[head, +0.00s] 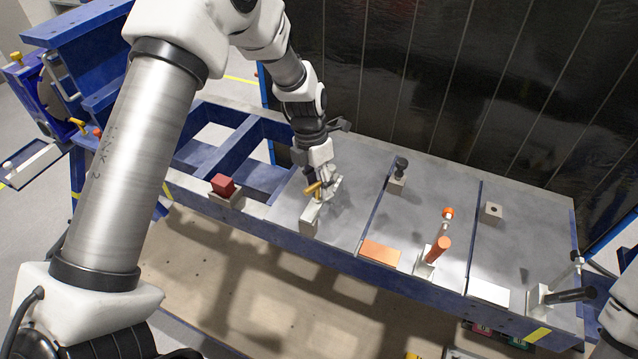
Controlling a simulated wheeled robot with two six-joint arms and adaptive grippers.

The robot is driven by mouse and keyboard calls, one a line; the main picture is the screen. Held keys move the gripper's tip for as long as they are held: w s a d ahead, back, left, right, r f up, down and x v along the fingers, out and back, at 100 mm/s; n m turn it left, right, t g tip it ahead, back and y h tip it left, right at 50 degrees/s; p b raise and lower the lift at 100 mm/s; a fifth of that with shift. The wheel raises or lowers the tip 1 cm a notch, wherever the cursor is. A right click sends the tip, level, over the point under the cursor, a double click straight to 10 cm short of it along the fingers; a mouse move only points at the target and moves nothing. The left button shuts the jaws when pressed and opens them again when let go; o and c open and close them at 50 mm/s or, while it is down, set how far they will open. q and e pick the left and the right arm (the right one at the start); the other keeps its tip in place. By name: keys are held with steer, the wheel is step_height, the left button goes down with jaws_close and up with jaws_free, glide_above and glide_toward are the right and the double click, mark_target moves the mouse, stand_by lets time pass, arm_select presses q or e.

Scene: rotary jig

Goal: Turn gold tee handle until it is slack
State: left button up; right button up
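The gold tee handle (313,188) stands on a grey block (310,219) near the front edge of the bench, left of centre. My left gripper (328,183) reaches down from above and is right at the handle, with its fingers overlapping the handle's right side. The gold crossbar sticks out to the left of the fingers. The fingers are small and partly hide the handle, so I cannot tell whether they are closed on it. My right gripper is out of view; only a white part of my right arm (621,312) shows at the right edge.
On the bench (345,222) to the right stand a black knob (401,165), an orange-handled clamp (438,249), a black-handled clamp (570,295) and a small grey block (492,211). A red block (223,185) sits to the left. A dark wall (450,90) stands behind.

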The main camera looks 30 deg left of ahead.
arm_select(q)
steer(key=shift+r, duration=0.1)
step_height(320, 180, up, 12)
steer(key=w+a, duration=0.1)
steer(key=a, duration=0.1)
steer(key=shift+f, duration=0.25)
steer(key=shift+a, duration=0.1)
